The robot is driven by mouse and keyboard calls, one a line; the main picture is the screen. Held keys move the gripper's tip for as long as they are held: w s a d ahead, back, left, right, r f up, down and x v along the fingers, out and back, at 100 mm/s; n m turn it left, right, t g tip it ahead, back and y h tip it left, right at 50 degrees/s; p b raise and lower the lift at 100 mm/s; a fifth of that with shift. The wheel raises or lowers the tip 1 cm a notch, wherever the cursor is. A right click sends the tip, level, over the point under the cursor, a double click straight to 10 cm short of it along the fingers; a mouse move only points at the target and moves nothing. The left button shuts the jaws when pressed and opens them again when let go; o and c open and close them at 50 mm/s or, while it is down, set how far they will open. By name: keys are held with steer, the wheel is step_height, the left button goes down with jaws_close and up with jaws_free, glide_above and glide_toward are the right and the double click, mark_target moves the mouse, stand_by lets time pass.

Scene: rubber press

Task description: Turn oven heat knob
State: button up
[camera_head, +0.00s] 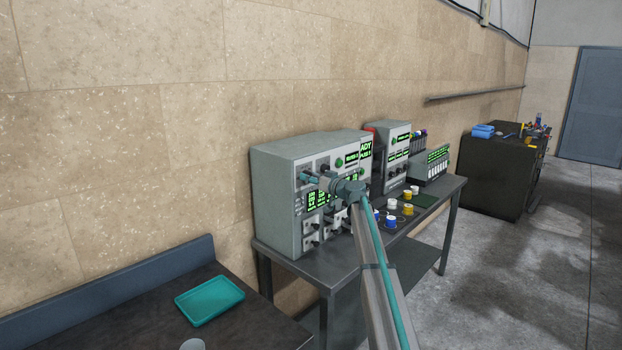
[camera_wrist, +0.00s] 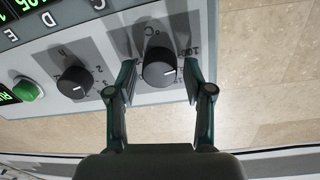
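The oven heat knob (camera_wrist: 160,68) is black and round with a white pointer line, on a grey panel marked °C and 100. My gripper (camera_wrist: 158,75) is open in the wrist view, with one finger on each side of this knob. A gap shows between the knob and each finger; whether the fingers reach past its face I cannot tell. In the head view my gripper (camera_head: 309,179) is at the upper left of the grey control unit's front (camera_head: 283,200), and the knob is hidden there.
In the wrist view a second black knob (camera_wrist: 75,82) and a green button (camera_wrist: 28,90) sit to the left on the panel. A table (camera_head: 350,260) bears the unit, small colored-lidded jars (camera_head: 408,209) and another grey device (camera_head: 393,160). A teal tray (camera_head: 209,299) lies on the near-left bench.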

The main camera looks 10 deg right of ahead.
steer(key=c, duration=0.8)
steer(key=shift+o, duration=0.2)
steer(key=shift+f+m+b, duration=0.1)
steer(key=shift+m+b, duration=0.3)
steer(key=shift+b, duration=0.25)
steer(key=shift+d+m+g+y+p, duration=0.1)
steer(key=shift+m+g+y+p, duration=0.3)
steer(key=shift+m, duration=7.05)
steer(key=shift+d+m+g+y+p, duration=0.1)
steer(key=shift+m+g+y+p, duration=0.3)
steer(key=shift+m, duration=7.05)
